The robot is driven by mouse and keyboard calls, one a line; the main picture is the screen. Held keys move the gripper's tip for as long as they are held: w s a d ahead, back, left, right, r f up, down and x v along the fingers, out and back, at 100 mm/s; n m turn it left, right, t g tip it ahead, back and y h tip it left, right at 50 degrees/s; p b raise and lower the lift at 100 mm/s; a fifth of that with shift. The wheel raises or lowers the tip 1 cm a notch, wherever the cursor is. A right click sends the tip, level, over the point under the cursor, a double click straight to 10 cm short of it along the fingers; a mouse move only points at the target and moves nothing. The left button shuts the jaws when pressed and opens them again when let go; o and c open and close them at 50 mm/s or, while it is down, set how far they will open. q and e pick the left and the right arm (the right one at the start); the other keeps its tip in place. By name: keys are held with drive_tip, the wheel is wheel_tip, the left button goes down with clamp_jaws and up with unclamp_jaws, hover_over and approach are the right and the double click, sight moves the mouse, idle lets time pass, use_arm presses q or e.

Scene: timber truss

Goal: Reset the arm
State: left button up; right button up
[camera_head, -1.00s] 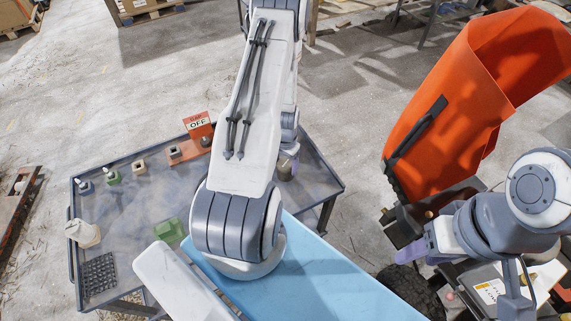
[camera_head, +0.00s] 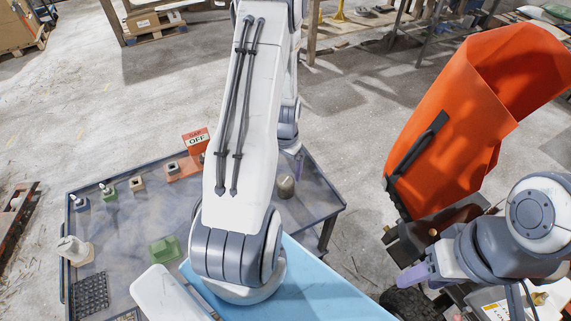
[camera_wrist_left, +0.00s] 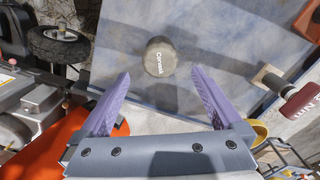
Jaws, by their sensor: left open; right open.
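My left arm rises across the middle of the head view. My left gripper (camera_head: 298,168) is mostly hidden behind it; a purple finger shows near the table's right edge. In the left wrist view, its purple fingers (camera_wrist_left: 162,85) are spread wide with nothing between them. A grey-brown labelled cylinder (camera_wrist_left: 158,56) stands on the table beyond the fingertips; it also shows in the head view (camera_head: 286,187). My right gripper (camera_head: 412,277) is at the right, partly hidden; a purple finger shows and no held object is visible.
The grey table (camera_head: 325,197) holds an OFF sign (camera_head: 196,138), a green block (camera_head: 164,250), a black grid (camera_head: 91,292) and several small fixtures. An orange shell (camera_head: 450,120) and machine stand close to my right arm. Concrete floor is open behind the table.

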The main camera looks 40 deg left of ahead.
use_arm(q)
drive_tip(key=shift+r, duration=1.4)
drive_tip(key=s+d+r+m+b, duration=0.1)
drive_tip(key=d+r+m, duration=0.1)
drive_tip(key=d+r, duration=0.65)
drive_tip(key=s+d+r+m+b, duration=0.1)
drive_tip(key=d+r+m+b, duration=0.15)
drive_tip(key=d, duration=1.05)
drive_tip(key=s+d+r+m, duration=0.2)
drive_tip(key=s+d, duration=0.2)
drive_tip(key=s, duration=0.3)
drive_tip(key=s+d+r+m+h, duration=0.1)
drive_tip(key=s+d+r+m, duration=0.1)
drive_tip(key=s+d, duration=0.3)
drive_tip(key=shift+s+d+r+b, duration=0.25)
drive_tip(key=shift+s+r+b, duration=0.2)
drive_tip(key=shift+s, duration=0.75)
drive_tip(key=shift+c, duration=0.3)
